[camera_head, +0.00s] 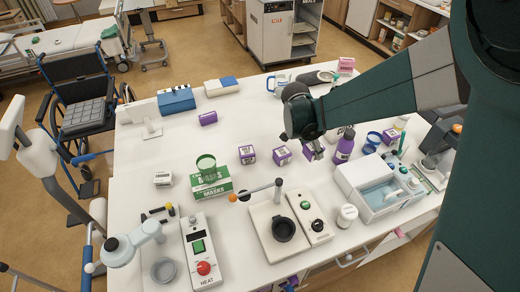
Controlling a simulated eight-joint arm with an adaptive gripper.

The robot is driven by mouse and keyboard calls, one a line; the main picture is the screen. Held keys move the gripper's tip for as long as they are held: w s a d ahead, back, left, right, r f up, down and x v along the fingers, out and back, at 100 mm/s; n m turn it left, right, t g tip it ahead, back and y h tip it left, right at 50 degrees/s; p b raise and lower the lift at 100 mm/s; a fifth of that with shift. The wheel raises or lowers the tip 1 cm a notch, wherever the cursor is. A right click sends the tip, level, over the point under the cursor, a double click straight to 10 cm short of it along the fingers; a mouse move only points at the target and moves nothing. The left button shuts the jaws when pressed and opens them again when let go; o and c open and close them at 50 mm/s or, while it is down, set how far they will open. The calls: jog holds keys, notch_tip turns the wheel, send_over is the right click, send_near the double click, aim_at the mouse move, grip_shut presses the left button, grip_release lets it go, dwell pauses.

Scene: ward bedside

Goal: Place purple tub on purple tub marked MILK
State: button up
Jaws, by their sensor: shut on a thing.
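My gripper (317,154) reaches in from the right over the middle of the white table and points down. It is shut on a small purple tub (308,152), which is partly hidden by the fingers. Just left of it stand two purple tubs with pale labels, one nearer (282,155) and one further left (247,154). Another purple tub (208,118) lies farther back on the left. The labels are too small to read, so I cannot tell which one is marked MILK. I cannot tell whether the held tub touches the table.
A purple bottle (344,147) stands close on the gripper's right. A green masks box (211,183) with a green cup is at left. A device with a black cup (283,229) stands in front, a white basin unit (376,190) at right.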

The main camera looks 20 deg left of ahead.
jog(key=s+a+r+n+p, duration=0.1)
jog(key=a+r+n+p, duration=0.15)
jog(key=a, duration=1.25)
notch_tip(320, 180, up, 3)
jog(key=n+y+p, duration=0.1)
send_over(250, 149)
jog(key=s, duration=0.2)
jog(key=shift+w+a+f+t, duration=0.1)
jog(key=shift+w+a+t, duration=0.1)
jog(key=shift+a+t, duration=0.25)
jog(key=shift+f, duration=3.15)
jog(key=shift+f, duration=1.85)
jog(key=shift+f, duration=0.2)
jog(key=o, duration=0.9)
